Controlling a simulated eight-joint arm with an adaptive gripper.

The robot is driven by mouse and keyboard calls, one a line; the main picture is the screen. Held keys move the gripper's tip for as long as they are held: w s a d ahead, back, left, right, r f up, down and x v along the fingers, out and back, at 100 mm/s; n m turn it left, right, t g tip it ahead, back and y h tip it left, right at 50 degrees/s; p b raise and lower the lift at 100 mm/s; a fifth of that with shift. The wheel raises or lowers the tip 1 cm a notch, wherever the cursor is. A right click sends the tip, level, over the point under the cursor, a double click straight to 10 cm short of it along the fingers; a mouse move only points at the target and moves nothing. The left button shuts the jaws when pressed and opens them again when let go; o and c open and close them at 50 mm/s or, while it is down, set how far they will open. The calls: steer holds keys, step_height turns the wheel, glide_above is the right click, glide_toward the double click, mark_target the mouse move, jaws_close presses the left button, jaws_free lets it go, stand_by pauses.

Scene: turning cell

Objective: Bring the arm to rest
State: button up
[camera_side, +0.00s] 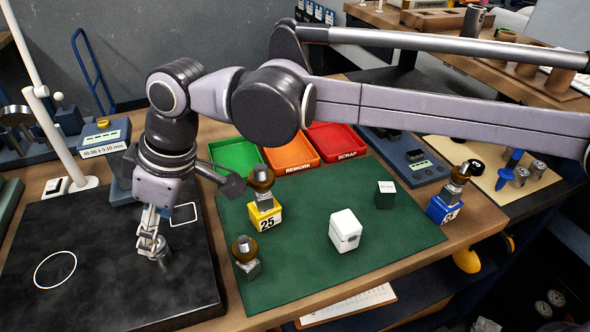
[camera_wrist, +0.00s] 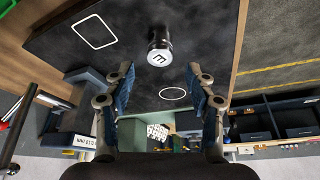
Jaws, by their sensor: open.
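My gripper (camera_side: 151,240) points down over the black plate (camera_side: 110,285) at the left of the side view. A small metal cylinder (camera_side: 161,254) stands on the plate right at the fingertips. In the wrist view my gripper (camera_wrist: 165,76) has its two fingers spread apart with nothing held between them. The cylinder (camera_wrist: 160,54) shows there just past the fingertips, with a dark mark on its top face. I cannot tell whether a finger touches it.
White outlines, one round (camera_side: 54,270) and one rectangular (camera_side: 184,215), mark the plate. To the right, a green mat (camera_side: 300,275) holds a white box (camera_side: 345,231), a yellow block (camera_side: 264,216) and knobbed pieces. Green, orange and red trays (camera_side: 335,142) stand behind. A white post (camera_side: 60,140) rises at left.

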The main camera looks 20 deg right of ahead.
steer(key=x, duration=0.6)
steer(key=shift+f, duration=0.3)
steer(key=shift+r, duration=0.9)
steer(key=shift+f, duration=0.1)
